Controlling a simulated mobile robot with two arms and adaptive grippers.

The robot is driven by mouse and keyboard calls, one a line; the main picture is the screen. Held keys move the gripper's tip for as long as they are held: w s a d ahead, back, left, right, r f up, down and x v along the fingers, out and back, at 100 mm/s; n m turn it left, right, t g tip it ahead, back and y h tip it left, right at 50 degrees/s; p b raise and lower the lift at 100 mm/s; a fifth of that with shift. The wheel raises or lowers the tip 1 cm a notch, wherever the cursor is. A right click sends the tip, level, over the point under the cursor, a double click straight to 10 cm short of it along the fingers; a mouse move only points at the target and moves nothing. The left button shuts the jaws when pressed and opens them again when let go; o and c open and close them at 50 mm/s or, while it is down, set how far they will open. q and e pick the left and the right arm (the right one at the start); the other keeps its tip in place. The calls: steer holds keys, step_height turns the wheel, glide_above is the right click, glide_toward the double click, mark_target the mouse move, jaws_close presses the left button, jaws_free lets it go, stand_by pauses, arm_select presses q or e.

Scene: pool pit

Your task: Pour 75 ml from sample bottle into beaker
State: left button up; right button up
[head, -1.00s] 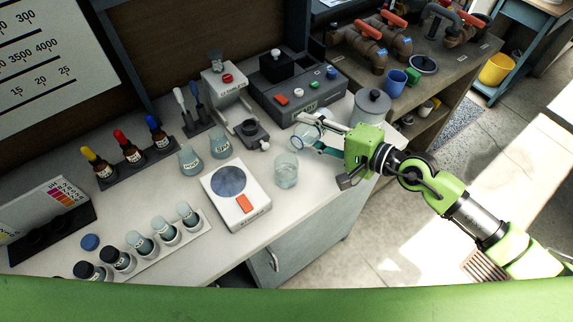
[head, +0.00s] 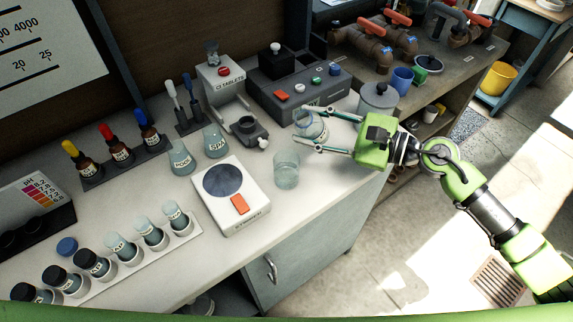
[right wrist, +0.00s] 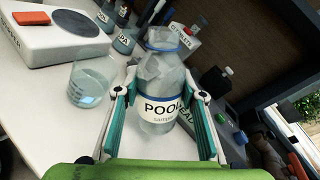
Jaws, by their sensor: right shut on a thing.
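The clear sample bottle (head: 304,122), with a blue ring at its neck, is between the fingers of my right gripper (head: 322,132). In the right wrist view the bottle (right wrist: 163,85) shows its POOL sample label and open mouth, and the teal finger pads (right wrist: 164,115) press on both its sides. It looks roughly upright. The glass beaker (head: 286,172) stands on the bench just left of and nearer than the bottle, apart from it. It also shows in the right wrist view (right wrist: 92,84) with some clear liquid in it. The exact level is too small to read. My left gripper is out of view.
A white scale (head: 233,212) with an orange button is left of the beaker, its plate bare. Two labelled flasks (head: 181,158), a tablet dispenser (head: 222,80) and a grey device (head: 300,85) stand behind. A rack of bottles (head: 120,250) and a blue cap (head: 67,246) lie front left.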

mark_target(327, 132)
steer(key=f+b, duration=0.1)
steer(key=f+m+b, duration=0.1)
steer(key=w+m+b, duration=0.1)
steer(key=b, duration=0.1)
steer(key=shift+d+f+y, duration=0.3)
steer(key=shift+f, duration=0.1)
steer(key=shift+w+d+m+b, duration=0.25)
steer(key=shift+m+b, duration=0.5)
steer(key=shift+m, duration=0.25)
steer(key=shift+w+d+r+m+y+b, duration=0.15)
steer(key=shift+m+y+b, duration=0.3)
steer(key=shift+m, duration=0.55)
